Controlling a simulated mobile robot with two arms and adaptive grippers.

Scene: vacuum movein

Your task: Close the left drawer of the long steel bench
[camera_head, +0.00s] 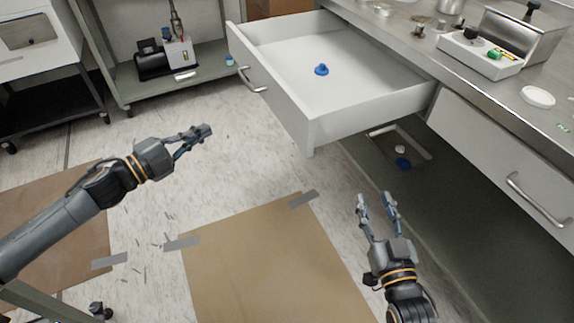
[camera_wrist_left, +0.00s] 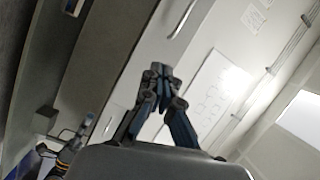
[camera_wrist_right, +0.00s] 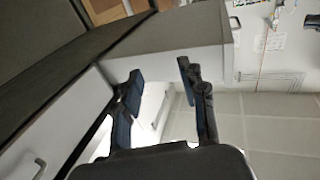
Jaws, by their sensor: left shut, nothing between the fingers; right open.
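The left drawer (camera_head: 310,125) of the long steel bench (camera_head: 470,80) stands pulled far out, with a small blue item (camera_head: 321,69) inside. Its front panel carries a metal bar handle (camera_head: 252,80) and faces left in the head view. My left gripper (camera_head: 206,130) is shut and empty, left of the drawer front and apart from it; its fingertips also show together in the left wrist view (camera_wrist_left: 162,75). My right gripper (camera_head: 376,197) is open and empty, below the drawer's near side wall in the picture. The drawer appears beyond its fingers in the right wrist view (camera_wrist_right: 180,45).
The right drawer (camera_head: 500,165) is shut, with a bar handle (camera_head: 538,200). A tray (camera_head: 400,145) lies on the shelf under the bench. A metal shelf (camera_head: 130,85) with equipment stands at the back left. Cardboard sheets (camera_head: 265,265) lie taped on the otherwise largely clear floor.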

